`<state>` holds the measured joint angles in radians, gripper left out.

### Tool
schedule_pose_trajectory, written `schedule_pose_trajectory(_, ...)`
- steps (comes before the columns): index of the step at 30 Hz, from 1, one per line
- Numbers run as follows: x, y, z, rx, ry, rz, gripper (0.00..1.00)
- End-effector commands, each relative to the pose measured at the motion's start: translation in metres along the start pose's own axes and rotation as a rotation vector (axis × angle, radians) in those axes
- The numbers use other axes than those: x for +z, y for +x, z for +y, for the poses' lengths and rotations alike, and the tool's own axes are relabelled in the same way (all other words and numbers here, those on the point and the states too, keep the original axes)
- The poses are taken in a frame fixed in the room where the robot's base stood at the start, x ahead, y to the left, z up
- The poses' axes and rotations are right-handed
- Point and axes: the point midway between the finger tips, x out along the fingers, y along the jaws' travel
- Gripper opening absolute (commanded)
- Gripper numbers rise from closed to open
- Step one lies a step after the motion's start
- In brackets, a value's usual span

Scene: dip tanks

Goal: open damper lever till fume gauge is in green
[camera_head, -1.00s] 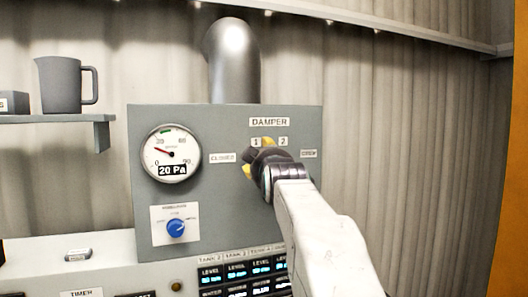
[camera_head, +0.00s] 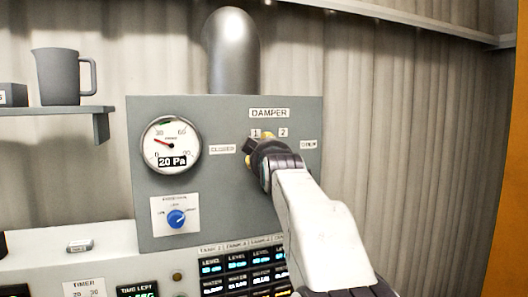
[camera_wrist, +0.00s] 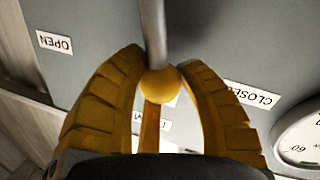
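The damper panel (camera_head: 225,225) carries the labels DAMPER, CLOSED, 1, 2 and OPEN. The fume gauge (camera_head: 171,145) reads 20 Pa; its needle points up-left, short of the green mark at the top of the dial. The damper lever is a grey rod (camera_wrist: 153,30) ending in a yellow ball knob (camera_wrist: 160,84). My gripper (camera_wrist: 161,72) has its two yellow fingers closed on either side of the knob, apparently touching it. In the head view my gripper (camera_head: 256,149) is below the 1 label, and it hides the lever there.
A blue knob (camera_head: 176,218) sits below the gauge. A grey duct (camera_head: 232,55) rises behind the panel. A shelf (camera_head: 60,112) with a grey jug (camera_head: 60,77) is at the left. Tank displays (camera_head: 240,268) lie below the panel. The wall at right is bare.

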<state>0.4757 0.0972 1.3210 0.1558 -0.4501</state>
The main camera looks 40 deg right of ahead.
Motion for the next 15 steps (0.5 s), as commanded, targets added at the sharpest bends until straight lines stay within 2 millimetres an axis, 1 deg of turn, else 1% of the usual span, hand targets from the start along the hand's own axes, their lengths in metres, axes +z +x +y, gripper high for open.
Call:
schedule_pose_trajectory(1, -0.0018, -0.0005, 0.0005, 0.001, 0.0, 0.004, 0.22)
schedule_pose_trajectory(6, -0.0024, -0.0007, 0.0006, 0.002, 0.0, 0.006, 0.07)
schedule_pose_trajectory(9, -0.0028, -0.0008, 0.0007, 0.002, 0.0, 0.006, 0.0)
schedule_pose_trajectory(15, -0.0036, -0.001, 0.0009, 0.002, 0.003, 0.008, 0.0)
